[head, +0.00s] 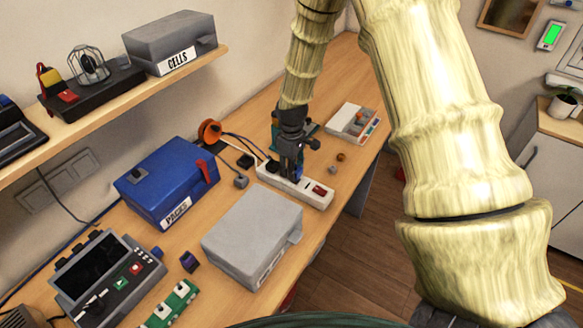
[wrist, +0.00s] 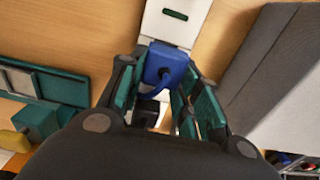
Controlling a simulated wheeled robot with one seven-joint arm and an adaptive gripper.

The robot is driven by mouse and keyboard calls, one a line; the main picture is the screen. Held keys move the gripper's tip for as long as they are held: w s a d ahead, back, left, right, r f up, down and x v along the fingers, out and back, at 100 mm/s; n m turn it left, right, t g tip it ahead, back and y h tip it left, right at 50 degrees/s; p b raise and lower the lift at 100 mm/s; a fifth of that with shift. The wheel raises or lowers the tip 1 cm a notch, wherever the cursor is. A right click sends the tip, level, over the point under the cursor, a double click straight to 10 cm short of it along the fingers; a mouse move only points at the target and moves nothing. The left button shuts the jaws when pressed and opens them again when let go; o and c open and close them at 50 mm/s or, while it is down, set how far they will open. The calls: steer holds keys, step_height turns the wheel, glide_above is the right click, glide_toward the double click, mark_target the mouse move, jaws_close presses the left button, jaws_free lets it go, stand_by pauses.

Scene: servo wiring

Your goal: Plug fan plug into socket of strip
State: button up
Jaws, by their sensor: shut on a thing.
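The white power strip (head: 311,194) lies on the wooden bench in the head view, with a red switch at its near right end. It also shows in the wrist view (wrist: 184,33). A blue plug with a blue cable (wrist: 166,64), apparently the fan plug, is between my fingers over the strip. My gripper (head: 293,166) points down at the strip and is shut on this plug; its teal finger pads show in the wrist view (wrist: 160,80). Whether the plug is seated in a socket is hidden. A black plug (wrist: 148,112) sits on the strip beside the blue plug.
A grey case (head: 250,228) and a blue box (head: 165,178) stand nearby on the bench. An orange reel-like object (head: 209,132) with cables lies behind the strip. A pale tray (head: 348,121) is to the right. Small loose parts lie beside the strip.

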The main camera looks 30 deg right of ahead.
steer(key=shift+f+b, duration=0.6)
steer(key=shift+f, duration=0.6)
steer(key=o, duration=1.1)
step_height(320, 180, up, 12)
stand_by(0.5)
